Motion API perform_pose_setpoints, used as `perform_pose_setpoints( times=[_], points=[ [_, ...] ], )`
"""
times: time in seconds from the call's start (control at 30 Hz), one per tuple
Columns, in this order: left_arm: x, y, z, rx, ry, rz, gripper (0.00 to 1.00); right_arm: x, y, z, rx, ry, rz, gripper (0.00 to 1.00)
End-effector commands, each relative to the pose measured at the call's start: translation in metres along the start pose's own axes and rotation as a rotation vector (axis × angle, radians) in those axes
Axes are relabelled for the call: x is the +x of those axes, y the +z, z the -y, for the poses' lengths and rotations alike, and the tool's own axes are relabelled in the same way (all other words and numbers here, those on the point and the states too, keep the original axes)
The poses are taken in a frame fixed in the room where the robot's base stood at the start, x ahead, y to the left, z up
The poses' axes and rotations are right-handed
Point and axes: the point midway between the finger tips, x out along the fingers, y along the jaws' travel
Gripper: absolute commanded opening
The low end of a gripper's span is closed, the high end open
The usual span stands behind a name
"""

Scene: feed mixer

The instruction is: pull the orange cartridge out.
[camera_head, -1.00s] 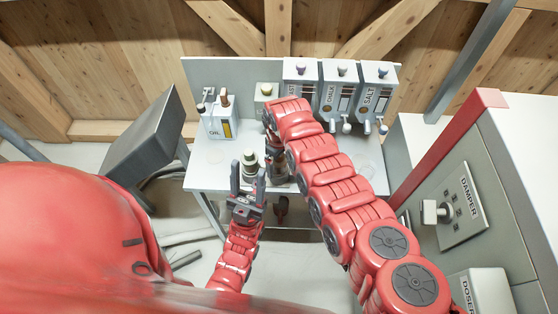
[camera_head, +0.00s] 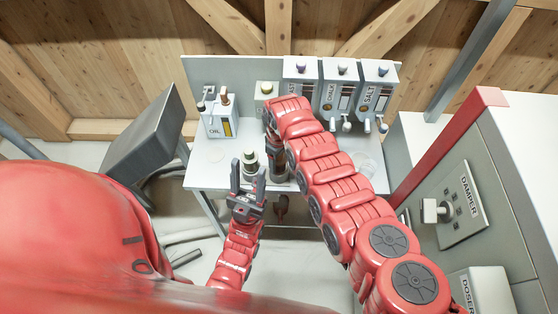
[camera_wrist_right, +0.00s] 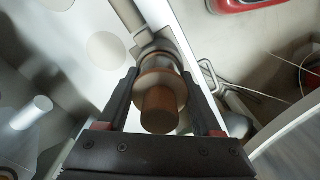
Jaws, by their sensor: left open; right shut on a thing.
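The orange cartridge (camera_wrist_right: 160,108) shows in the right wrist view as a brown-orange cylinder with a wider collar. It lies between the two fingers of my right gripper (camera_wrist_right: 164,108), which is shut on it. Behind the collar is a grey pipe-like fitting (camera_wrist_right: 150,42); I cannot tell whether the cartridge is still seated in it. In the head view my right gripper (camera_head: 277,170) points down by the table's front edge, and the arm partly hides it. My left gripper (camera_head: 248,180) is open, its fingers pointing up in front of a pale-capped fitting (camera_head: 250,159).
A grey table (camera_head: 205,175) carries a white oil can (camera_head: 217,122) at left. Dispensers marked chalk (camera_head: 338,90) and salt (camera_head: 373,90) stand at the back right. A grey cabinet with a damper panel (camera_head: 462,210) is at right. The table's left front is clear.

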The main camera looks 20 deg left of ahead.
Motion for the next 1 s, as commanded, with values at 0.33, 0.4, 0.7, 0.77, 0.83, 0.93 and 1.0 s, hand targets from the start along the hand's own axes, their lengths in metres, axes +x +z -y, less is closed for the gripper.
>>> perform_pose_setpoints(
  times=[0.33,0.4,0.7,0.77,0.83,0.93,1.0],
  points=[
    [0.006,-0.001,0.000,0.000,0.000,0.000,0.50,-0.007,0.000,-0.001,0.000,0.001,-0.001,0.00],
    [0.008,-0.001,0.000,0.000,0.000,0.000,0.50,-0.009,0.000,-0.001,0.000,0.001,-0.001,0.00],
    [0.016,-0.003,0.001,0.000,0.000,0.000,0.50,-0.019,0.000,0.000,-0.001,0.000,-0.001,0.00],
    [0.017,-0.003,0.001,0.000,0.000,0.000,0.50,-0.020,0.000,0.000,0.000,0.000,-0.001,0.00],
    [0.017,-0.003,0.001,0.000,0.000,0.000,0.50,-0.021,0.000,0.000,0.000,0.000,0.000,0.00],
    [0.018,-0.003,0.001,0.000,0.000,0.000,0.50,-0.022,0.000,0.000,0.000,0.000,0.000,0.00],
    [0.021,-0.004,0.001,0.000,0.000,0.000,0.50,-0.025,0.000,0.000,0.000,0.000,0.000,0.00]
  ],
)
